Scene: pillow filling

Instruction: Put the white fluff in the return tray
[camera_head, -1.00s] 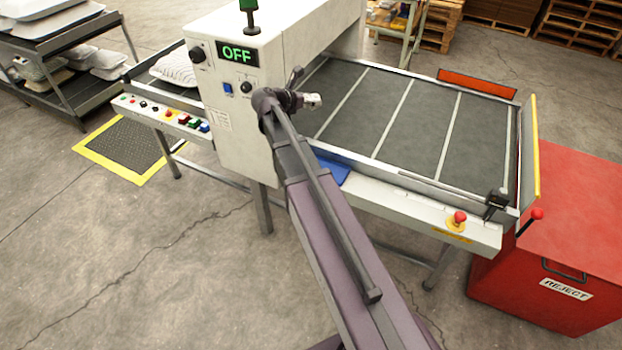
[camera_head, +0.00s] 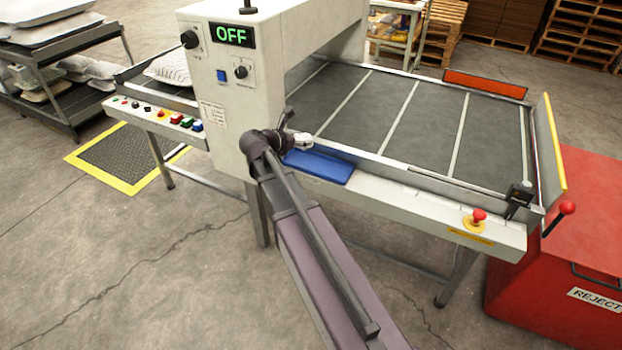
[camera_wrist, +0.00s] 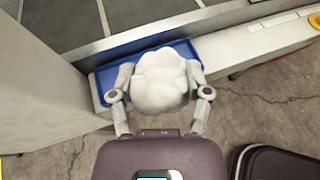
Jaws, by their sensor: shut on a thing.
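The white fluff (camera_wrist: 160,82) is a rounded, lumpy clump between the two fingers of my gripper (camera_wrist: 160,90) in the wrist view. My gripper is shut on it. In the head view my gripper (camera_head: 298,141) is by the near corner of the machine housing, and a small white part shows at its tip. A blue tray (camera_head: 318,167) lies on the near ledge of the machine, just right of my gripper. In the wrist view the blue tray (camera_wrist: 103,78) shows behind and partly hidden by the fluff. I cannot tell whether the fluff touches it.
The machine housing (camera_head: 228,110) with an OFF display stands close left of my gripper. A metal rail (camera_head: 400,172) runs between the tray and the dark conveyor bed (camera_head: 425,120). A red stop button (camera_head: 479,215) and a red REJECT bin (camera_head: 575,250) are at right.

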